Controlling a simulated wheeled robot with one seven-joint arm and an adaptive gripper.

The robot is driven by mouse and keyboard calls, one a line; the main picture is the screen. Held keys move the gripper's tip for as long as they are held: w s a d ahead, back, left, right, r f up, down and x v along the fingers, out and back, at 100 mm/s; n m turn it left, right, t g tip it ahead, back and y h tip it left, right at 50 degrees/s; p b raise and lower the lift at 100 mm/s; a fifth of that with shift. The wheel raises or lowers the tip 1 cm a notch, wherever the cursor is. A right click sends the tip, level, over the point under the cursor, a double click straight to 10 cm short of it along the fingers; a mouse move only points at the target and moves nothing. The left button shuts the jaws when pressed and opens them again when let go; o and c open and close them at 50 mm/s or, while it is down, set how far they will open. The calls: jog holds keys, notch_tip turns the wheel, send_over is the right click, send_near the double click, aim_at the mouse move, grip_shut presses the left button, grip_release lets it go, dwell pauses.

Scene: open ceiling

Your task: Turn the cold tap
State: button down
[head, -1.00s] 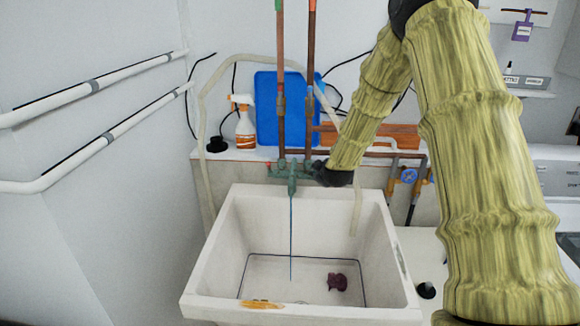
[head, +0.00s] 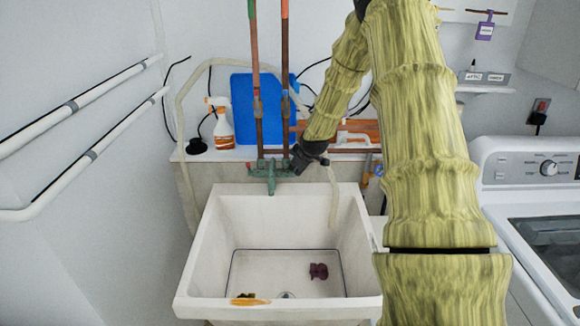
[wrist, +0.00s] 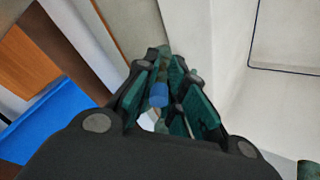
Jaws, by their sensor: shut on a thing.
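The green tap fitting (head: 268,168) is on the wall above the white sink, under two upright pipes. My gripper (head: 297,164) is at its right side. In the wrist view, my gripper (wrist: 166,80) is shut on the cold tap, whose blue end (wrist: 158,95) shows between the fingers. The fingers partly hide the tap's handle. No water stream shows under the spout.
The white sink (head: 190,283) holds a purple item (head: 318,271), and an orange item (head: 250,301) is at its front. A spray bottle (head: 222,125) and blue board (head: 243,110) stand behind. A washing machine (head: 500,165) is at right.

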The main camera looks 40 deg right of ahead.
jog(key=shift+w+r, duration=0.1)
jog(key=c, duration=1.5)
grip_release()
jog(key=v, duration=1.1)
jog(key=shift+s+r, duration=0.25)
jog(key=shift+s, duration=0.05)
